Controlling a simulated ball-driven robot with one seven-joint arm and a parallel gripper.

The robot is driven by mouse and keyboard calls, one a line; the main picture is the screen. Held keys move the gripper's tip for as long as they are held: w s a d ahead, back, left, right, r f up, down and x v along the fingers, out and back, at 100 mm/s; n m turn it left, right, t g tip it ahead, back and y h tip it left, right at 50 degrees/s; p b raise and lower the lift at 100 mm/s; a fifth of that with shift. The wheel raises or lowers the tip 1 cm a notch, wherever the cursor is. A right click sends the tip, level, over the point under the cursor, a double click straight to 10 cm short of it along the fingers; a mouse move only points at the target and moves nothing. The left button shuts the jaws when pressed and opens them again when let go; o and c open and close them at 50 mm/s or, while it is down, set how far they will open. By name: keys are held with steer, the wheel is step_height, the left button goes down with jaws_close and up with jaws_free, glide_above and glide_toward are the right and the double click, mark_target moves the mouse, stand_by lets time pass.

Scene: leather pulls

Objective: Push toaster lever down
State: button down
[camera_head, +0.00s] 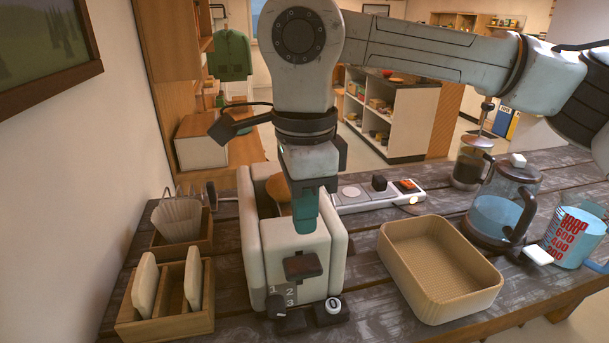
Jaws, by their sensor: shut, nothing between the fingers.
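The cream toaster (298,270) stands on the dark plank table with its front toward me. Its dark brown lever (303,265) sticks out from the upper part of the front face. A slice of bread (279,190) shows partly in the top slot; my arm hides the rest. My gripper (305,226) points down at the toaster's top front edge, above the lever. Its teal fingers are shut with nothing between them. A small gap seems to lie between the fingertips and the lever; whether they touch the toaster body I cannot tell.
A wooden rack (170,318) with bread slices and a filter holder (180,222) stand left. A tan bin (436,268), glass kettle (499,205) and measuring cup (571,237) stand right. A power strip (377,195) lies behind. A dial (333,306) sits at the toaster's base.

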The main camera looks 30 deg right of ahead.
mark_target(304, 264)
step_height(304, 264, down, 7)
steer(key=shift+r+p, duration=0.15)
steer(key=shift+p, duration=0.65)
step_height(304, 264, down, 6)
steer(key=b, duration=0.6)
steer(key=shift+b, duration=0.35)
steer(key=shift+s+f, duration=0.1)
steer(key=shift+f, duration=0.1)
step_height(304, 264, up, 15)
steer(key=shift+f+p, duration=0.2)
steer(key=shift+p, duration=0.1)
stand_by(0.9)
